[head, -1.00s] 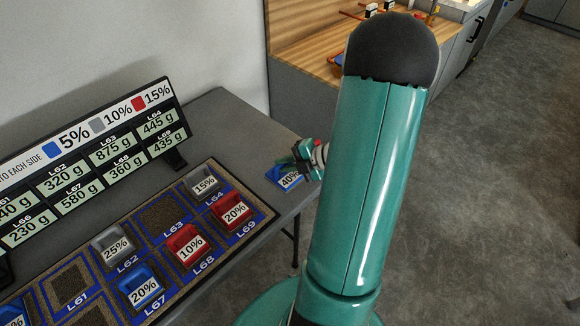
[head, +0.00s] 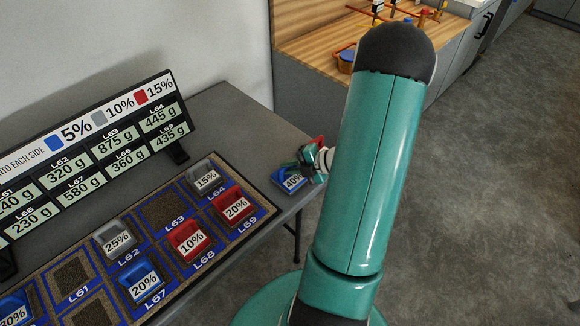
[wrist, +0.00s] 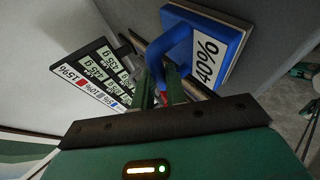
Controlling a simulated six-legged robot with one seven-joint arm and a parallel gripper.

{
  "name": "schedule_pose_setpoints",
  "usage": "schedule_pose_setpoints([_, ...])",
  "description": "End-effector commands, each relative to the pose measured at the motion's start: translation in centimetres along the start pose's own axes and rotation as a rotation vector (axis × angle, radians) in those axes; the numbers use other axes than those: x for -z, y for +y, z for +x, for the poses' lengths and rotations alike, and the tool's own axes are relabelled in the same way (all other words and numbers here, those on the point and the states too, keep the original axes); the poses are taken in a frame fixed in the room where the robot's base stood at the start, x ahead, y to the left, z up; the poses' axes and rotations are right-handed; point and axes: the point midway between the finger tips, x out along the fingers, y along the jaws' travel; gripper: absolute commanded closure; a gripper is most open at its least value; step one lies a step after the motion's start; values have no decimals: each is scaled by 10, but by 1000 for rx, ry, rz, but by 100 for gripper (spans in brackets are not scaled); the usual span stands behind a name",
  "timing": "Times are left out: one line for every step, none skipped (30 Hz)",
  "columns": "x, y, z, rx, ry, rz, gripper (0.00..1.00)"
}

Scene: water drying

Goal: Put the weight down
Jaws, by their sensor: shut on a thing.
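The blue weight marked 40% (head: 289,181) is at the right end of the grey table, near its edge, in the head view. My gripper (head: 306,158) is shut on it. In the wrist view the blue weight (wrist: 231,50) shows large, its label facing up and right, with the green fingers (wrist: 166,85) closed on its blue handle. I cannot tell whether its base touches the table top or hangs just above it.
A mat (head: 262,203) holds several blue, grey and red weights in labelled slots; slots L63 (head: 165,212) and L61 (head: 72,277) are empty. A sign board (head: 100,160) stands behind. Bare table (head: 235,130) lies between the mat and the wall.

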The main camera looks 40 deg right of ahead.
Motion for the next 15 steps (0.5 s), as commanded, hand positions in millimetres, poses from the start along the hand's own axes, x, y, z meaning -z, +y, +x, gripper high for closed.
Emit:
schedule_pose_setpoints([-1,0,0,-1,0,0,100])
schedule_pose_setpoints([-1,-1,1,0,1,0,100])
schedule_pose_setpoints([-2,-2,1,0,1,0,100])
schedule_pose_setpoints([-2,-2,2,0,1,0,100])
schedule_pose_setpoints([-2,-2,1,0,1,0,80])
schedule_pose_setpoints([-2,-2,1,0,1,0,73])
schedule_pose_setpoints([-2,-2,1,0,1,0,67])
schedule_pose_setpoints([-2,-2,1,0,1,0,64])
schedule_pose_setpoints([-2,-2,1,0,1,0,64])
schedule_pose_setpoints([-2,-2,1,0,1,0,64])
schedule_pose_setpoints([-2,-2,1,0,1,0,64])
schedule_pose_setpoints([-2,-2,1,0,1,0,64])
schedule_pose_setpoints([-2,-2,1,0,1,0,64])
schedule_pose_setpoints([-2,-2,1,0,1,0,64])
schedule_pose_setpoints([-2,-2,1,0,1,0,64])
